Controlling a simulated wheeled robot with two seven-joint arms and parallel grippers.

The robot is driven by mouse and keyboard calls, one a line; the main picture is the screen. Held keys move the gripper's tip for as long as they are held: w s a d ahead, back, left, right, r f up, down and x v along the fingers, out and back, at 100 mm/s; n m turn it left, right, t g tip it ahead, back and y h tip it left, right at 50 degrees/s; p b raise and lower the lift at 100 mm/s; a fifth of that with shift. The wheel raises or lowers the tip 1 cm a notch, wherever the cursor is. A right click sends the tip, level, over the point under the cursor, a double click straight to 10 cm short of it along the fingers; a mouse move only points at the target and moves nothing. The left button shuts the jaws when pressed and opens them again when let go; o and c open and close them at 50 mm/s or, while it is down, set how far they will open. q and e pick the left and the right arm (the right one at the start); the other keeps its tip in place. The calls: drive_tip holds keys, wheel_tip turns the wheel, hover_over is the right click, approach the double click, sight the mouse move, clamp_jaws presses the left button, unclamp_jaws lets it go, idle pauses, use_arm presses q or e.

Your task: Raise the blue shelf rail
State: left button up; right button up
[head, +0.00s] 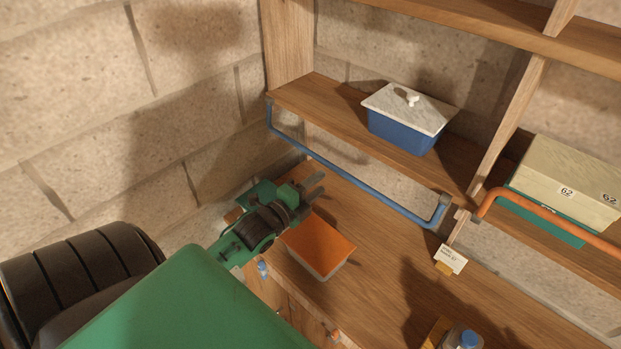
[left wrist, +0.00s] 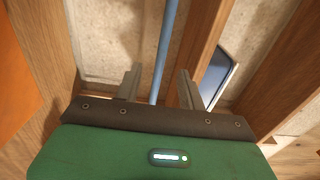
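The blue shelf rail (head: 355,180) is a long bar with bent ends along the front of the left shelf, hanging a little below the shelf's edge. My left gripper (head: 317,186) is open, with its fingertips near the left half of the rail and appearing just below it in the head view. In the left wrist view the rail (left wrist: 167,45) runs lengthwise through the gap between the two open fingers (left wrist: 158,85). It touches neither finger there; how deep it lies between them I cannot tell. My right gripper is not in view.
A blue box with a marbled lid (head: 404,118) stands on the shelf (head: 335,107) behind the rail. An orange rail (head: 545,212) and a cream box (head: 566,180) are at right. An orange-topped container (head: 318,245) sits on the counter beneath my left gripper. A label (head: 450,259) hangs below.

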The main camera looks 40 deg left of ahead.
use_arm(q)
drive_tip(key=w+b, duration=0.1)
drive_tip(key=w, duration=0.6)
drive_tip(key=shift+d+b, duration=0.3)
drive_tip(key=shift+b, duration=0.1)
